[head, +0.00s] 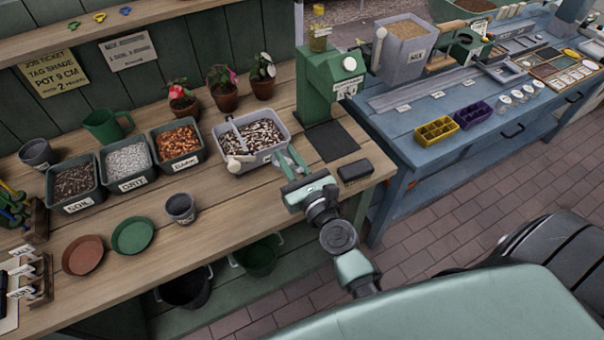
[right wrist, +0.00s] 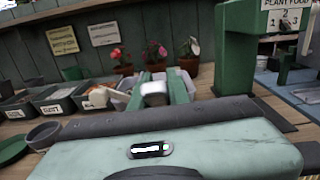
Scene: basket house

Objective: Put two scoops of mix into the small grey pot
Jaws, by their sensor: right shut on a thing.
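A small grey pot (head: 181,208) stands upright on the wooden bench; it also shows in the right wrist view (right wrist: 42,134). A similar grey pot (head: 36,153) stands at the back left. A pale grey tub (head: 276,152) holds speckled mix (head: 262,133), with a pale bar (head: 240,136) and a white rounded end (head: 235,164) at its front left. My right gripper (head: 288,160) is at the tub's right front. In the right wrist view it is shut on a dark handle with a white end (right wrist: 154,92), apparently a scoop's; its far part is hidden. My left gripper is not in view.
Bins of soil (head: 74,184), grit (head: 127,165) and orange-brown chips (head: 179,145) stand left of the tub. Terracotta (head: 83,255) and green (head: 133,235) saucers lie at the front. A green dispenser (head: 330,85) and a black block (head: 355,170) are to the right.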

